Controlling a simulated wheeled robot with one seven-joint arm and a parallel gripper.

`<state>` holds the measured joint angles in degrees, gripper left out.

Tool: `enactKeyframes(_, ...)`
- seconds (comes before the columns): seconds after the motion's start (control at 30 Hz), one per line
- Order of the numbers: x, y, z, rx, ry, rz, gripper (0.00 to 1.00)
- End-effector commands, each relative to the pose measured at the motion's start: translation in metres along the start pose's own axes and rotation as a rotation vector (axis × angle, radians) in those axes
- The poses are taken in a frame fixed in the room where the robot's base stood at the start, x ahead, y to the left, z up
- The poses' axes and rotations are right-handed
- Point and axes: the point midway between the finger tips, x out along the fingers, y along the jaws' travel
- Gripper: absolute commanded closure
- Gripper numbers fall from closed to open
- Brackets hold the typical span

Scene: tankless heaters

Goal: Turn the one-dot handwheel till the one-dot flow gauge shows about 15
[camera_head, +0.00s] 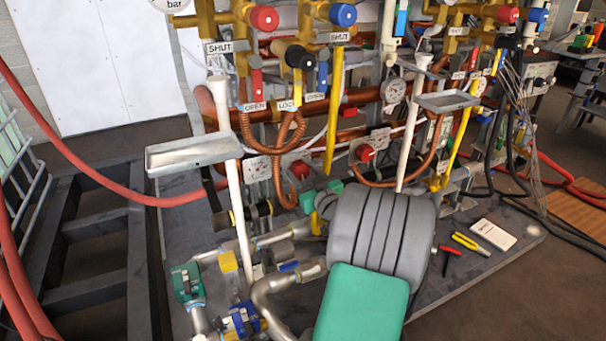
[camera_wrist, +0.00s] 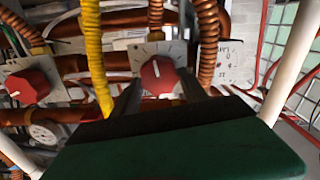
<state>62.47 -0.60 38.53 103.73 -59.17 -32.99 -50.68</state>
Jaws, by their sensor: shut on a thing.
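In the wrist view my gripper (camera_wrist: 160,84) has one finger on each side of a red handwheel (camera_wrist: 158,76), shut on it. The handwheel carries a white pointer line and sits on a pale plate with dial marks. It seems to be the left red handwheel (camera_head: 300,171) in the head view. A panel with markings (camera_wrist: 236,62) also shows right of the handwheel in the wrist view. No dot marks can be made out. My fingers are hidden in the head view.
A second red handwheel (camera_head: 365,153) is to the right, beyond a yellow pipe (camera_head: 334,110). Coiled copper pipes (camera_wrist: 207,35) run close to the held handwheel. A white pipe (camera_head: 237,215) stands to its left, under a grey tray (camera_head: 194,153). Pliers (camera_head: 470,243) lie on the base.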

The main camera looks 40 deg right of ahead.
Motion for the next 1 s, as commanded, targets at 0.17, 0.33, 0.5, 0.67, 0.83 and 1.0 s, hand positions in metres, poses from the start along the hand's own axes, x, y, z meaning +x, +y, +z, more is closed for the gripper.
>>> enactKeyframes(0.17, -0.0003, 0.0, 0.0006, 0.008, -0.001, 0.0, 0.89)
enactKeyframes(0.33, -0.0003, 0.0002, 0.0008, 0.047, -0.002, 0.0, 0.89)
enactKeyframes(0.5, -0.0004, 0.0008, 0.0008, 0.134, -0.002, 0.0, 0.89)
enactKeyframes(0.67, -0.0004, 0.0015, 0.001, 0.259, -0.002, 0.0, 0.89)
enactKeyframes(0.83, -0.0005, 0.0025, 0.0011, 0.419, -0.003, 0.001, 0.89)
enactKeyframes(1.0, -0.0006, 0.0034, 0.0011, 0.58, -0.004, 0.002, 0.89)
